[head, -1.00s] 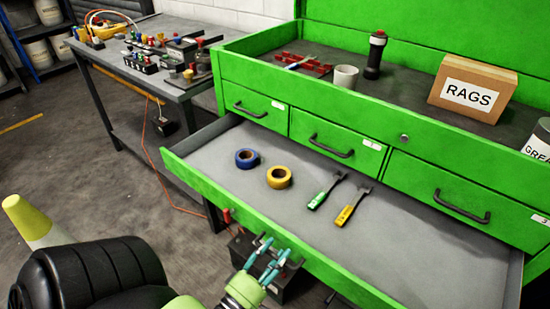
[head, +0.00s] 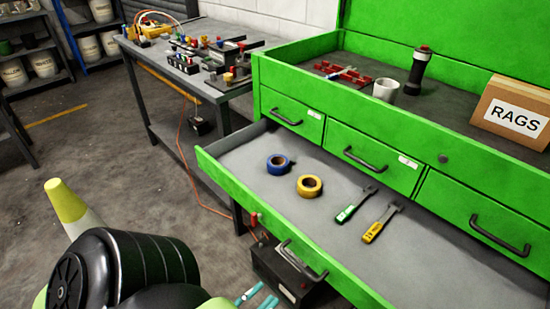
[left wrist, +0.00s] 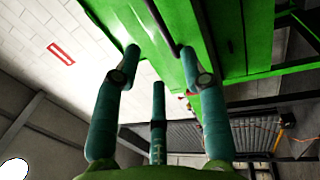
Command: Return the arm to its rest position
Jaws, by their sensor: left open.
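My left gripper (head: 258,296) is at the bottom edge of the head view, partly cut off. It is just in front of and below the open green drawer (head: 275,228), near the drawer's black handle (head: 301,261), and looks apart from it. In the left wrist view my left gripper (left wrist: 160,62) has its teal fingers spread with nothing between them. The green cabinet's underside (left wrist: 230,50) shows beyond the fingers. My right gripper is not in view.
The drawer holds blue tape (head: 278,164), yellow tape (head: 309,186), a green-handled tool (head: 355,206) and a yellow-handled tool (head: 382,222). A black box (head: 283,279) stands on the floor below. A yellow-topped cone (head: 66,203) stands left; open floor lies behind it.

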